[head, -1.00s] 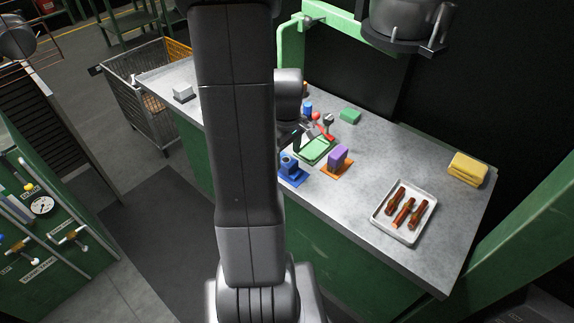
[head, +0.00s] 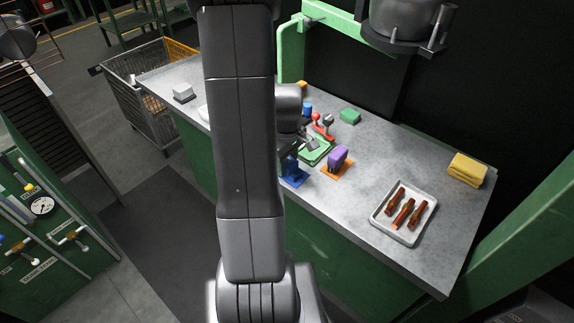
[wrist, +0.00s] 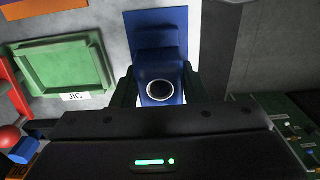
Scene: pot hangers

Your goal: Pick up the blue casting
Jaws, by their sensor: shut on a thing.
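The blue casting (wrist: 160,68) has a dark round hole with a pale rim. In the wrist view it stands between the two dark green fingers of my gripper (wrist: 160,92), which is shut on it. A blue pad (wrist: 190,22) shows behind it. In the head view the casting (head: 289,168) is partly covered by my gripper (head: 291,153) and sits over the blue pad (head: 295,181) near the bench's front edge. I cannot tell whether any gap lies between casting and pad.
A green tray (wrist: 60,66) labelled JIG lies close beside the casting. A purple casting (head: 338,156) stands on an orange pad (head: 335,172) to the right. A red-knobbed clamp (head: 317,118) is behind. A tray (head: 376,222) with brown pieces and a yellow stack (head: 467,169) lie farther right.

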